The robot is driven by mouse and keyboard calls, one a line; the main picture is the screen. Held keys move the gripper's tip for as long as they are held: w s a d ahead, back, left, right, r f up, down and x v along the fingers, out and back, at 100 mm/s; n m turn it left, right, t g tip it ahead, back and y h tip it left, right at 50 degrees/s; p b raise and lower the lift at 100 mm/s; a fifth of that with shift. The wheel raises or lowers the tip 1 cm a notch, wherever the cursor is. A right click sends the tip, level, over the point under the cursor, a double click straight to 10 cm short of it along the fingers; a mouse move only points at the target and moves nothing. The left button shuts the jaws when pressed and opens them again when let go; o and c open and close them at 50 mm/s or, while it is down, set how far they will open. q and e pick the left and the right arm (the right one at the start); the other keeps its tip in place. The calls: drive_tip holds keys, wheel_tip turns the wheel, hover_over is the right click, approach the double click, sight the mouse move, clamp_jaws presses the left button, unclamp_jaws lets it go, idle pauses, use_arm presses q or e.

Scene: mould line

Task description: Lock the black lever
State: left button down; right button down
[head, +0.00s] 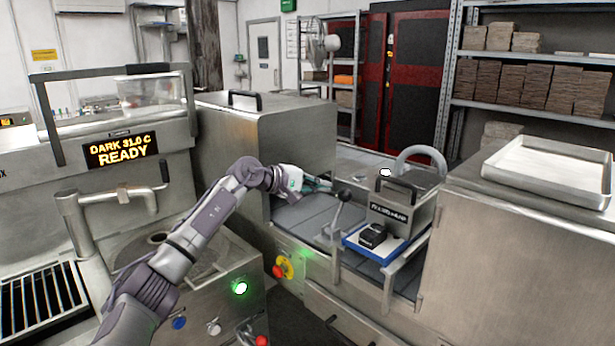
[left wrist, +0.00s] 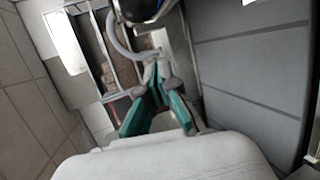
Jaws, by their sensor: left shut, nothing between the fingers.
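The lever (head: 336,212) stands up at the near edge of the conveyor in the head view, with a dark ball knob on a grey stem. It leans slightly right at the top. My left gripper (head: 324,187) is just left of and beyond the knob, apart from it as far as I can tell. In the left wrist view the left gripper (left wrist: 158,72) has its teal-backed fingers together, with nothing between them. A dark rounded thing (left wrist: 143,8) at the top edge there is cut off; I cannot tell whether it is the knob. My right gripper is not in view.
Metal housings (head: 270,140) flank the conveyor. Grey belt (head: 302,215) is bare left of the lever.

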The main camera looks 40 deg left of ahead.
sight(339, 211)
use_arm(q)
drive_tip(key=d+p, duration=0.3)
drive_tip(key=d, duration=0.1)
idle(0.3)
